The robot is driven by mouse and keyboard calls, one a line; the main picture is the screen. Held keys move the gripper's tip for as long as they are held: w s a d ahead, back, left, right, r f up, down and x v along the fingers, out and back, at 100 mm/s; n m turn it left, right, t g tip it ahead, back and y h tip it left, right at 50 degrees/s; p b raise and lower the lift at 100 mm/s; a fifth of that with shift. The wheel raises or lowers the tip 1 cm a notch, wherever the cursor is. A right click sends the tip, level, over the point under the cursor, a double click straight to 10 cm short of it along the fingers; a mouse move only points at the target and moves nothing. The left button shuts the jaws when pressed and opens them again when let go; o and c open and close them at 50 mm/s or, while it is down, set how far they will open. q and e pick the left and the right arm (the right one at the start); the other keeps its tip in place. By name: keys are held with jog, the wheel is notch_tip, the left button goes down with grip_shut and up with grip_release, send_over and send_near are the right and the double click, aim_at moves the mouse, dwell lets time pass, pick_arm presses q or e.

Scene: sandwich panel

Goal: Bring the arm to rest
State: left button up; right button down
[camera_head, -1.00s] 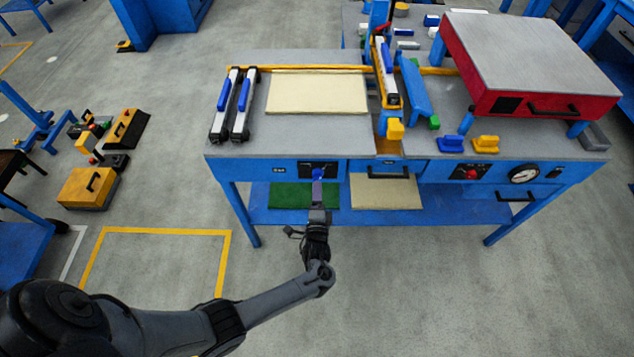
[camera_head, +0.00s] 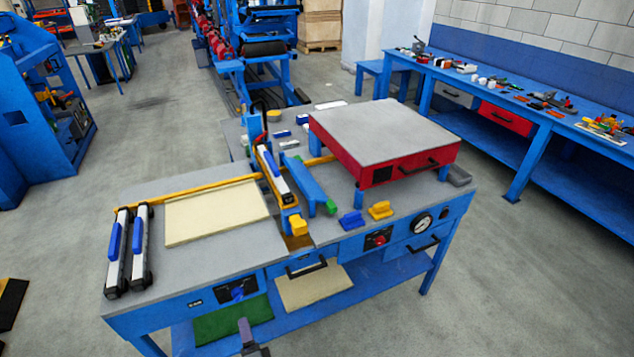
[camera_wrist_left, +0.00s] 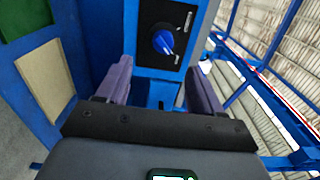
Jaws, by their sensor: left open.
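My left gripper (camera_head: 244,325) shows at the bottom edge of the head view, in front of the blue bench's front panel; most of my arm is out of frame. In the left wrist view its two purple-grey fingers (camera_wrist_left: 160,82) stand apart with nothing between them. A blue knob (camera_wrist_left: 164,40) on a black plate is ahead of the fingers and looks clear of them. The knob (camera_head: 237,292) also shows on the bench front in the head view. My right gripper is not in view.
The bench (camera_head: 150,190) carries a cream panel (camera_head: 215,212), two blue-handled bars (camera_head: 128,250) and a red press box (camera_head: 385,145). A green sheet (camera_head: 232,320) lies on its lower shelf. A blue workbench (camera_head: 560,122) stands at the right. Floor at the left is open.

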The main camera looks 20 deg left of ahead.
pick_arm(q)
jog(key=s+a+f+n+g+h, duration=0.1)
jog(key=s+a+f, duration=0.1)
jog(key=s, duration=0.4)
jog(key=s+a+f+g+h, duration=0.1)
jog(key=s+f, duration=0.2)
jog(key=s, duration=0.3)
jog(key=s+d+r+n+g+h, duration=0.35)
jog(key=s+d+r+h, duration=0.2)
jog(key=r, duration=0.25)
jog(key=s+d+r+n+g+h, duration=0.35)
jog(key=s+d+r+g, duration=0.2)
jog(key=r, duration=0.25)
notch_tip(320, 180, up, 32)
jog(key=p, duration=3.1)
jog(key=shift+s+d+f+t+h+p, duration=0.15)
jog(key=shift+s+d+t+h+p, duration=0.15)
jog(key=shift+d+p, duration=0.15)
